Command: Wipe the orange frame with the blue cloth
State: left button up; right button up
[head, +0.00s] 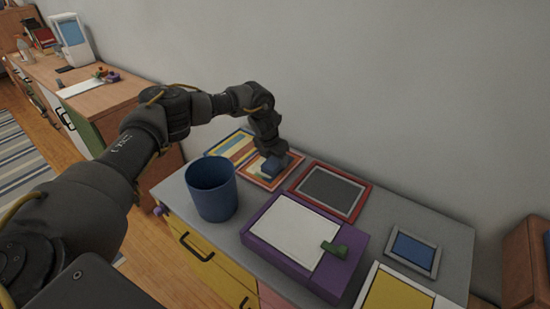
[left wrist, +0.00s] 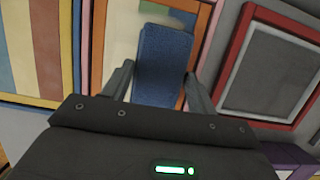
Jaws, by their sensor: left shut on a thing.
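The blue cloth (left wrist: 162,62) is a folded block between the fingers of my left gripper (left wrist: 160,88), which is shut on it. In the head view the cloth (head: 272,167) is over the orange frame (head: 262,183), just below my left gripper (head: 273,154). The orange frame also shows in the left wrist view (left wrist: 203,38), with a pale inside, partly hidden by the cloth and gripper. I cannot tell whether the cloth touches it. My right gripper is in neither view.
On the grey top (head: 225,237) stand a blue cup (head: 212,190), a striped picture (head: 232,148), a red frame (head: 332,190), a purple box (head: 300,235) with a green piece (head: 334,249), a small grey-blue frame (head: 412,251) and a yellow panel (head: 398,291). The wall is close behind.

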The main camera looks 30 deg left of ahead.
pick_arm(q)
jog(key=shift+f, duration=0.15)
jog(key=shift+w+d+b, duration=0.1)
jog(key=shift+w+b, duration=0.5)
jog(key=shift+b, duration=0.1)
jog(key=shift+w+a+f+b, duration=0.1)
jog(key=shift+w+a+b, duration=0.15)
jog(key=shift+w+b, duration=0.2)
jog(key=shift+s, duration=0.15)
